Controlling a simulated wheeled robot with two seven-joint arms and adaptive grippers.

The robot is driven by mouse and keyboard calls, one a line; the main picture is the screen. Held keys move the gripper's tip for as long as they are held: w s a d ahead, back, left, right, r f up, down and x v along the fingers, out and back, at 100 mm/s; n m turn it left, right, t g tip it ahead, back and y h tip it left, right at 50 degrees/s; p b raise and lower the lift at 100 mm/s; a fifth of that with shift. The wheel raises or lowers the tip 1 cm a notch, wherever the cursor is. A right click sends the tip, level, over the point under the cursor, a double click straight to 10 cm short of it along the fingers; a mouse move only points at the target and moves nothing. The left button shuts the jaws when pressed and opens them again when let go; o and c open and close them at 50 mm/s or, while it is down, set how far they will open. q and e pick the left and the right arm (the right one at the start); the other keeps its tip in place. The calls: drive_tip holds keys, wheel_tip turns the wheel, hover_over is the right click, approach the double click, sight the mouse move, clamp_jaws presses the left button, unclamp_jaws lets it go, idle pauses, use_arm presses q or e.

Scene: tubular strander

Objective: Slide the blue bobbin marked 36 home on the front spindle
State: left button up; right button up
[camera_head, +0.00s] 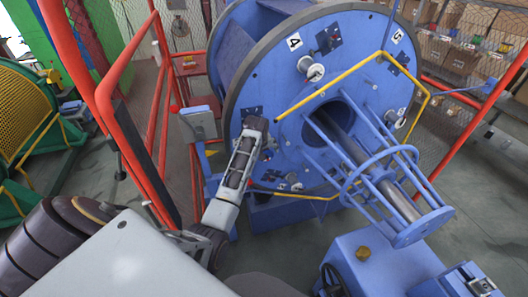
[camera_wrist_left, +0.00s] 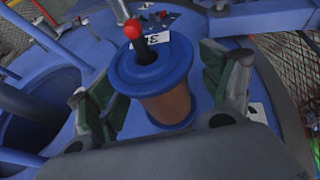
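In the left wrist view the blue-flanged bobbin (camera_wrist_left: 152,72) with a copper-brown winding sits between the fingers of my left gripper (camera_wrist_left: 158,82). The fingers stand apart on either side of it, with gaps showing, so the gripper looks open around it. A dark rod with a red knob (camera_wrist_left: 132,29) stands at the middle of the bobbin's near flange. A white label (camera_wrist_left: 152,40) beside it reads like 36, turned over. In the head view my left gripper (camera_head: 256,124) is at the left side of the blue disc (camera_head: 290,90), and the bobbin cannot be made out there. My right gripper is not in view.
A yellow bent bar (camera_head: 330,85) crosses in front of the disc. Blue rods and a ring (camera_head: 378,172) surround the central shaft. A red guard frame (camera_head: 103,90) stands at left, near my arm. Other spindle positions, including a white spool (camera_head: 311,69), are on the disc.

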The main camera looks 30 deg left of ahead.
use_arm(q)
drive_tip(key=c, duration=1.3)
drive_tip(key=shift+o, duration=0.2)
drive_tip(key=shift+w+a, duration=0.9)
drive_tip(key=shift+a, duration=0.15)
drive_tip(key=o, duration=1.5)
drive_tip(key=shift+s+d+r, duration=0.1)
drive_tip(key=shift+r, duration=0.05)
drive_tip(key=shift+v, duration=4.3)
